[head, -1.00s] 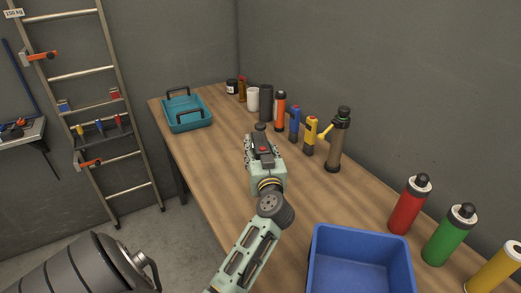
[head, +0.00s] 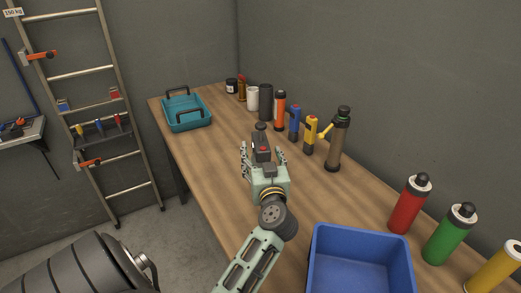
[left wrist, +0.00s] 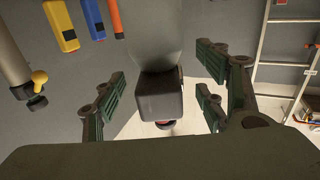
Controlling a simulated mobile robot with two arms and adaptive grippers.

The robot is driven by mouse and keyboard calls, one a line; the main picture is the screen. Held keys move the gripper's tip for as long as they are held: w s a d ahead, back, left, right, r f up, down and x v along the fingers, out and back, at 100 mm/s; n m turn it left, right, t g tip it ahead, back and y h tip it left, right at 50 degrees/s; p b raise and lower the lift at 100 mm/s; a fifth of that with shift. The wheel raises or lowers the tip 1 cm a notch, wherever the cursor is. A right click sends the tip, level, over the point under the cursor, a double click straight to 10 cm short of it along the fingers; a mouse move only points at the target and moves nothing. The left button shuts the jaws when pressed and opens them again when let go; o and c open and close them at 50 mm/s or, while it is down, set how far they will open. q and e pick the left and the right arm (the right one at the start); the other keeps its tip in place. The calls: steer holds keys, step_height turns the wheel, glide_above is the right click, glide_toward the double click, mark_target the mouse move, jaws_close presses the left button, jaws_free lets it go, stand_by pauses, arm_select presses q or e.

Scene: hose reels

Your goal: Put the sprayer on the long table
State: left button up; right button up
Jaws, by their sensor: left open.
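A dark grey thing with a black head and a red button, seemingly the sprayer (head: 262,148), stands on the long wooden table (head: 215,175). My left gripper (head: 263,161) is open, with one finger on each side of it and gaps between. In the left wrist view, the sprayer (left wrist: 159,97) shows between the spread fingers, its grey body running to the top edge. The gripper's palm and wrist hide its near lower part in the head view. My right gripper is not in view.
A blue bin (head: 360,262) stands at the near end. A bottle with a yellow spout (head: 338,145) and several other bottles line the wall side. A teal tray (head: 187,113) sits at the far left. The table's left strip is clear.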

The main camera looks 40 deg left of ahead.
arm_select(q)
steer(key=v, duration=0.8)
steer(key=shift+s+d+b, duration=0.25)
steer(key=shift+d+b, duration=0.05)
